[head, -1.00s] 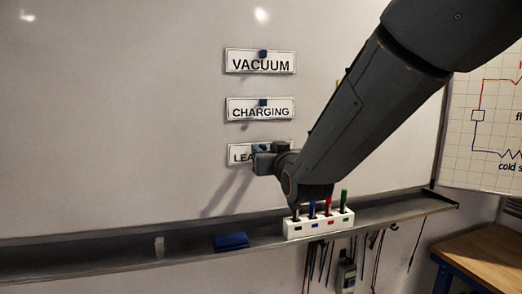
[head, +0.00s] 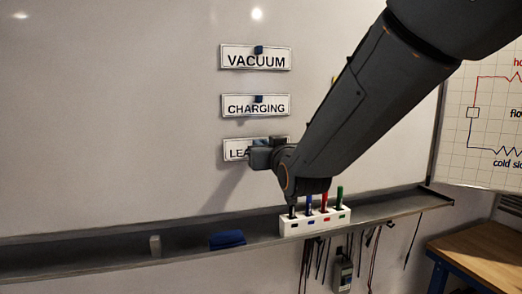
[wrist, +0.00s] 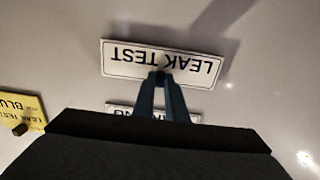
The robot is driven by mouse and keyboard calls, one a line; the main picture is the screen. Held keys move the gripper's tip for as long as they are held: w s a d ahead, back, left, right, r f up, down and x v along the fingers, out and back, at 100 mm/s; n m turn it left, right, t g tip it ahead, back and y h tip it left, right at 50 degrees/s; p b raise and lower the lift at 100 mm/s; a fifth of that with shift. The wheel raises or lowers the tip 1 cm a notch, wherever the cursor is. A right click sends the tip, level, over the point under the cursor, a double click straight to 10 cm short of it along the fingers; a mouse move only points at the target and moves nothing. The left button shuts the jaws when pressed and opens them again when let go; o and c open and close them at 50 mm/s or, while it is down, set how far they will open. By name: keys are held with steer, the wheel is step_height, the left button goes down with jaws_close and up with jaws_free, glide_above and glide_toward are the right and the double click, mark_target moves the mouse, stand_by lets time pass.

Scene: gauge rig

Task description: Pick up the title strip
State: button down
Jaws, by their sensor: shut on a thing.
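The LEAK TEST title strip (wrist: 130,62) is a white plate with black letters, upside down in the wrist view. In the head view the strip (head: 236,150) is the lowest of three on the whiteboard, and my gripper hides its right part. My gripper (wrist: 160,78) is shut on the small dark tab at the strip's middle edge. In the head view my gripper (head: 262,154) sits right in front of the strip. I cannot tell whether the strip still touches the board.
The CHARGING strip (head: 255,110) and VACUUM strip (head: 255,62) hang above. Below, a ledge (head: 120,258) carries a white marker holder (head: 315,224) with several markers and a blue eraser (head: 227,240). A yellow note (wrist: 25,118) shows at left in the wrist view.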

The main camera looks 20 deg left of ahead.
steer(key=r+b, duration=0.1)
steer(key=r, duration=0.1)
steer(key=r+b, duration=0.1)
steer(key=r, duration=0.1)
steer(key=r+b, duration=0.1)
steer(key=r, duration=0.1)
steer(key=shift+s+d+r, duration=0.15)
steer(key=shift+s+r, duration=0.1)
steer(key=p+v, duration=0.5)
steer(key=v, duration=1.4)
steer(key=shift+w+f, duration=0.1)
steer(key=shift+f, duration=0.05)
